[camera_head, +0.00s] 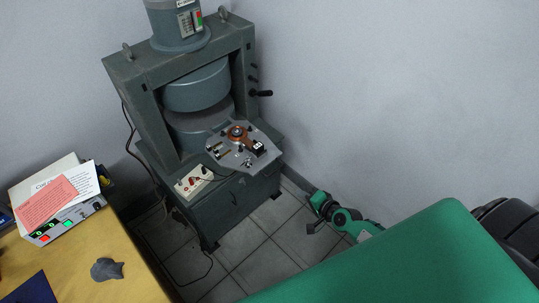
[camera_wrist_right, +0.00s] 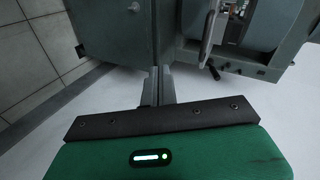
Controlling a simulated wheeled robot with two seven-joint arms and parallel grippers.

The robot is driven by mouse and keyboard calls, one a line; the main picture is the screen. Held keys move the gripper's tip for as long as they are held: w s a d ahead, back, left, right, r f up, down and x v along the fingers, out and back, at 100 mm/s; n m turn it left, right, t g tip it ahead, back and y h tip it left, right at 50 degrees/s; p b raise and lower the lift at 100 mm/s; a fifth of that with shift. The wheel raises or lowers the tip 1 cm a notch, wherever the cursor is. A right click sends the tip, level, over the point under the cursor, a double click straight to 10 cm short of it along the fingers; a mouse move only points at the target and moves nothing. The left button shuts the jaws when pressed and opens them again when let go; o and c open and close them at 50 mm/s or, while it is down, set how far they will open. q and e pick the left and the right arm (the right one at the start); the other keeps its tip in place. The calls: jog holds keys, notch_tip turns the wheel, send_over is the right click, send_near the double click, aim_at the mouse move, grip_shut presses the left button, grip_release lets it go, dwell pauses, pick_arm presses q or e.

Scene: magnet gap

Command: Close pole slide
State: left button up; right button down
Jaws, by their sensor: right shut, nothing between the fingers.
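The grey magnet (camera_head: 226,131) stands against the wall in the head view, with two round poles (camera_head: 197,87) stacked and a dark gap between them. I cannot tell which part is the pole slide. My right gripper (camera_head: 311,228) is low, to the right of the magnet's base and apart from it. In the right wrist view my right gripper (camera_wrist_right: 158,80) is shut and empty, with the grey cabinet (camera_wrist_right: 117,30) beyond it. My left gripper is out of view.
A black-knobbed handle (camera_head: 265,93) sticks out of the magnet's right side. A cream switch box (camera_head: 194,182) sits at its front. A yellow table (camera_head: 85,260) with an instrument stands at the left. Tiled floor (camera_head: 255,250) lies open before the magnet, with a cable on it.

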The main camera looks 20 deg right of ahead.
notch_tip(320, 180, up, 8)
jog(key=w+a+m+t+y, duration=0.1)
jog(key=w, duration=0.2)
send_near(263, 156)
jog(key=shift+m, duration=0.3)
jog(key=x, duration=0.5)
jog(key=shift+w+f+p, duration=0.25)
jog(key=shift+w+p, duration=0.05)
jog(key=shift+p, duration=0.1)
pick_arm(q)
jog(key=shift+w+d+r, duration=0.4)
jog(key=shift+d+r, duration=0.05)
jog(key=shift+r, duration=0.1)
pick_arm(e)
jog(key=shift+w+a, duration=0.2)
jog(key=shift+w, duration=0.2)
